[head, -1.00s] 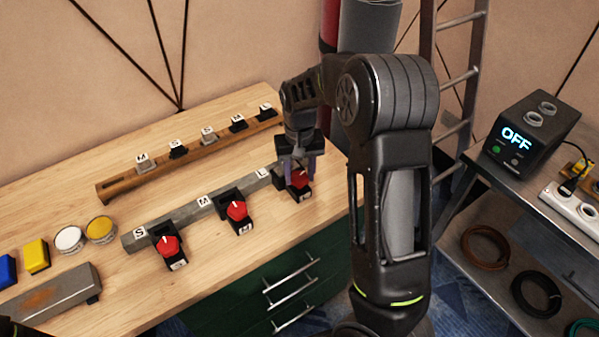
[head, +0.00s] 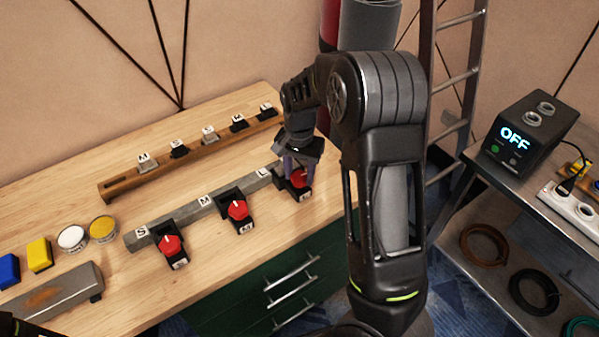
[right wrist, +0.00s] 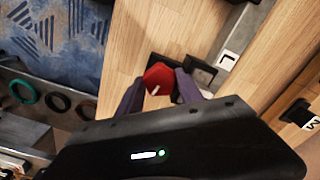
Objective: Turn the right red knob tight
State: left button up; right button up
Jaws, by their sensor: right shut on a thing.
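The right red knob (head: 300,177) sits on its black base at the right end of a grey rail (head: 190,212) on the wooden bench. My right gripper (head: 297,172) points down over it and is shut on it. The right wrist view shows the red knob (right wrist: 159,78) with a white pointer mark between the two purple-grey fingers (right wrist: 156,92). The middle red knob (head: 238,209) and the left red knob (head: 170,245) stand apart from the gripper. My left gripper is not visible; only a dark bit of my own body shows at the lower left corner.
A wooden rail (head: 190,160) with several small labelled blocks lies behind. Yellow and white round tins, blue and yellow blocks and a grey metal bar (head: 50,290) lie at the left. A black box (head: 530,125) reading OFF stands on the right-hand metal table. A ladder leans behind.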

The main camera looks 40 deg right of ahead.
aim_at(300, 176)
jog(key=shift+w, duration=0.1)
jog(key=o, duration=1.3)
jog(key=shift+o, duration=0.2)
notch_tip(300, 176, up, 8)
jog(key=shift+f+b, duration=0.1)
jog(key=shift+b, duration=0.35)
